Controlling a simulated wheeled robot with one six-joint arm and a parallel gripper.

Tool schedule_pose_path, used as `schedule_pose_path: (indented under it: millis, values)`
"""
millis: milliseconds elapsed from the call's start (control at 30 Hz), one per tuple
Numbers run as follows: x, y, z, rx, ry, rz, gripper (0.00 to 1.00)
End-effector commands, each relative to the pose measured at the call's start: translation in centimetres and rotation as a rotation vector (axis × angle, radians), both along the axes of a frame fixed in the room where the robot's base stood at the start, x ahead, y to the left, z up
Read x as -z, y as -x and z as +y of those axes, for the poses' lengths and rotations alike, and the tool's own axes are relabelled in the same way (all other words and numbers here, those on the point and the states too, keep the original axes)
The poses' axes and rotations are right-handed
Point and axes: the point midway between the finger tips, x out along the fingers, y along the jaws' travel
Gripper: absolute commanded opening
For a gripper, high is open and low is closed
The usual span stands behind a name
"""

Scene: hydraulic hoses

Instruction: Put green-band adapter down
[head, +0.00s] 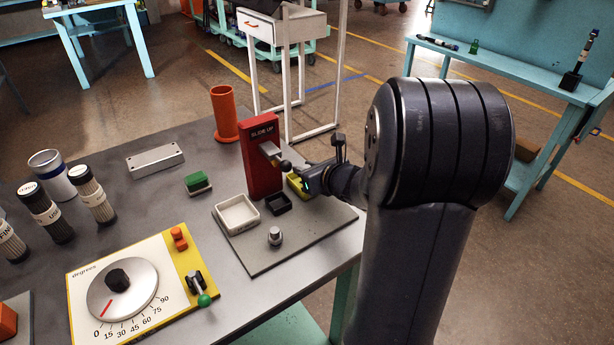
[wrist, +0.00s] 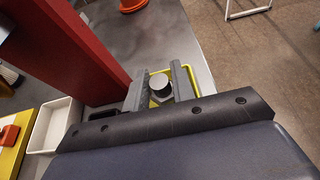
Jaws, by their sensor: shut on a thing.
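In the wrist view my gripper (wrist: 162,72) has its two grey fingers on either side of a grey round-topped adapter (wrist: 160,84), shut on it. No green band shows on it from above. A yellow-rimmed tray (wrist: 192,75) lies beneath and around the fingers; I cannot tell whether the adapter touches its floor. In the head view my gripper (head: 307,180) is beside the red SLIDE UP post, over the yellow tray (head: 295,184). The adapter is hidden there.
The red post (head: 260,155) with its lever stands close left of my gripper. A white tray (head: 237,215), a black tray (head: 278,204) and a metal fitting (head: 275,236) are on the grey plate (head: 300,237). A green-topped block (head: 198,182) lies farther left.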

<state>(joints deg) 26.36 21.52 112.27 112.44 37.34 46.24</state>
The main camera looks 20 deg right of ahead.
Motion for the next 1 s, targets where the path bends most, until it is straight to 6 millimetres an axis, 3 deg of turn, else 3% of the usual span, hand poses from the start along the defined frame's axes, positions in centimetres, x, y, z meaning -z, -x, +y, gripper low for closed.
schedule_pose_path:
  millis: [100, 467, 500, 600, 1000]
  values:
    - [1.23, 0.02, 0.00, 0.000, -0.001, 0.000, 0.00]
    - [1.53, 0.01, -0.01, 0.000, 0.001, -0.001, 0.00]
    - [1.54, 0.01, -0.01, 0.000, 0.001, -0.001, 0.25]
    - [1.42, 0.01, -0.01, 0.000, 0.001, -0.001, 0.33]
    - [0.75, 0.63, -0.21, 0.001, 0.001, -0.002, 0.33]
